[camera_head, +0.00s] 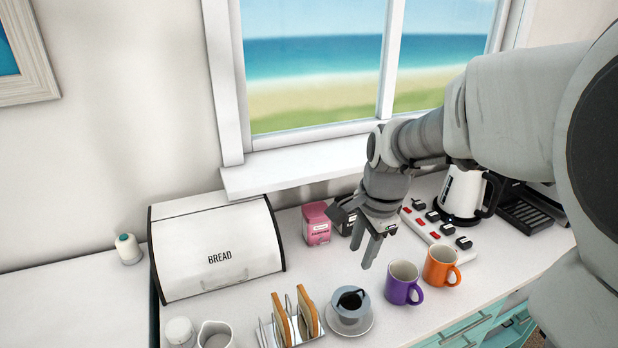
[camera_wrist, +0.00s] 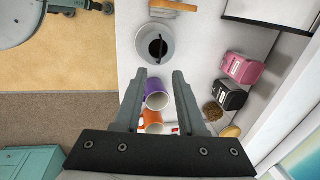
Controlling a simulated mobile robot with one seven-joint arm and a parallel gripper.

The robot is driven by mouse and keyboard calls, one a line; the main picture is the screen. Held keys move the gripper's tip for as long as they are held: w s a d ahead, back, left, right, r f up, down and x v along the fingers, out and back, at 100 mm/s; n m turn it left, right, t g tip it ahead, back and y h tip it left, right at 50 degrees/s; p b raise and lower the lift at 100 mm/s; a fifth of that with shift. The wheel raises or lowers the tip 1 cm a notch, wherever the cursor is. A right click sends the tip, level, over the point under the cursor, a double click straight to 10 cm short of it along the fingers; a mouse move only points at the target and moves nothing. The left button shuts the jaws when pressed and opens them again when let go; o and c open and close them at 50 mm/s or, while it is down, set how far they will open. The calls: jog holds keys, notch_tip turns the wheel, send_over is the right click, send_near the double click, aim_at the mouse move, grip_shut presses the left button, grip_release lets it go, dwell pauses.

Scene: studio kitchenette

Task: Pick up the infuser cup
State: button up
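The infuser cup appears to be the grey cup (camera_head: 349,313) with a dark inside. It sits upright on a light saucer (camera_head: 350,329) on the counter, right of the toast rack. In the wrist view the cup (camera_wrist: 157,46) shows from above, just beyond my fingertips, with a dark bar-like piece across its opening. My gripper (camera_head: 375,248) points down above the counter, behind and above the cup and the purple mug, touching neither. In the wrist view my gripper (camera_wrist: 160,76) has its two fingers apart with nothing held between them.
A purple mug (camera_head: 400,289) and an orange mug (camera_head: 438,269) stand right of the cup. The toast rack (camera_head: 300,329) with toast is close on its left. The bread box (camera_head: 216,253), pink packet (camera_head: 315,224), power strip (camera_head: 432,231) and white kettle (camera_head: 463,194) stand farther back.

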send_near(347, 303)
jog(key=shift+w+a+f, duration=0.1)
jog(key=shift+a+f, duration=0.2)
jog(key=shift+a, duration=0.05)
jog(key=shift+w+f, duration=0.25)
jog(key=shift+f, duration=0.6)
jog(key=shift+w+f, duration=0.25)
jog(key=shift+f, duration=0.55)
jog(key=shift+w+f, duration=0.2)
jog(key=shift+f, duration=0.65)
grip_shut()
